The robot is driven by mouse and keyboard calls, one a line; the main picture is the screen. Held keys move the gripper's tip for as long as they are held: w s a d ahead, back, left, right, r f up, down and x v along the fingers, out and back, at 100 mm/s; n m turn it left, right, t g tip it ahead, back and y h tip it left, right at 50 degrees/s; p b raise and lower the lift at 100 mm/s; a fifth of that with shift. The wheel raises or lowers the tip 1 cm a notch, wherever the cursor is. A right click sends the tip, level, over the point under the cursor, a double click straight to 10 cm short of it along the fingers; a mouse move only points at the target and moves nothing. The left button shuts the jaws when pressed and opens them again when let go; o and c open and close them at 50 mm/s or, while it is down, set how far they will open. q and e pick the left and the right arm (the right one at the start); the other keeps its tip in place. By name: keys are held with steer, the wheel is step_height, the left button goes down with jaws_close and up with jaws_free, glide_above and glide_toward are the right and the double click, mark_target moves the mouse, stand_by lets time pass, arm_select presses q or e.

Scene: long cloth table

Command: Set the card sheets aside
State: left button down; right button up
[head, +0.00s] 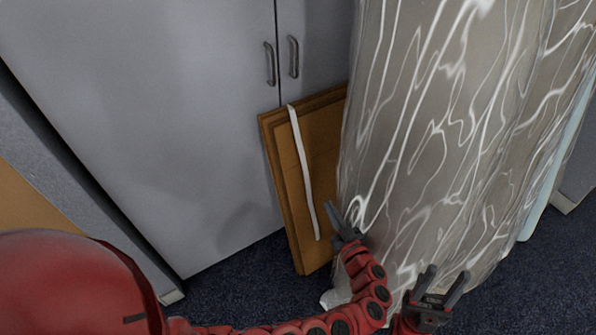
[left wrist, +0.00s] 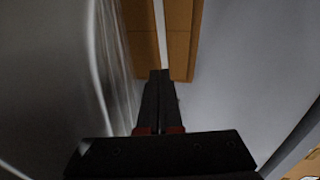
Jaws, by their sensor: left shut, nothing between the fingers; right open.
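Brown card sheets (head: 318,150) stand on edge, leaning against a grey cabinet, with a white strap (head: 303,165) running down their face. The sheets also show in the left wrist view (left wrist: 181,48), ahead of the fingers, with the white strap (left wrist: 161,30) there too. My left gripper (head: 341,210) is shut and empty, at the lower right of the sheets, close to the wrapped stack; its shut fingers show in the left wrist view (left wrist: 158,78). I cannot tell whether it touches anything. My right gripper (head: 443,280) is open and empty, lower right, in front of the wrapped stack.
A tall stack in clear, wrinkled plastic wrap (head: 440,130) stands right of the sheets and hides their right side. The grey cabinet (head: 150,110) with two handles is behind and left. Dark blue carpet (head: 235,280) is bare in front of the cabinet.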

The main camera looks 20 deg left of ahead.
arm_select(q)
steer(key=w+a+r+n+g+p, duration=0.1)
steer(key=w+a+n+p, duration=0.1)
steer(key=a+n, duration=0.8)
steer(key=s+a+r+n+t+h, duration=0.1)
steer(key=s+a+r+n+t, duration=0.1)
steer(key=a+r+n, duration=0.8)
steer(key=w+a+m, duration=0.1)
steer(key=w+a, duration=0.1)
steer(key=w+a+f+m+p, duration=0.1)
steer(key=w+a, duration=0.2)
steer(key=w+a+m, duration=0.1)
steer(key=w+a, duration=0.1)
steer(key=shift+w+a+f, duration=0.2)
steer(key=shift+w+a, duration=0.15)
steer(key=shift+w, duration=0.05)
steer(key=shift+w+d+p, duration=0.2)
steer(key=shift+w+d, duration=0.2)
steer(key=shift+w, duration=0.25)
steer(key=shift+w+d+p, duration=0.2)
steer(key=shift+w+d, duration=0.2)
steer(key=shift+w, duration=0.2)
steer(key=shift+w+d+f, duration=0.1)
steer(key=shift+w+d, duration=0.25)
steer(key=shift+d, duration=0.05)
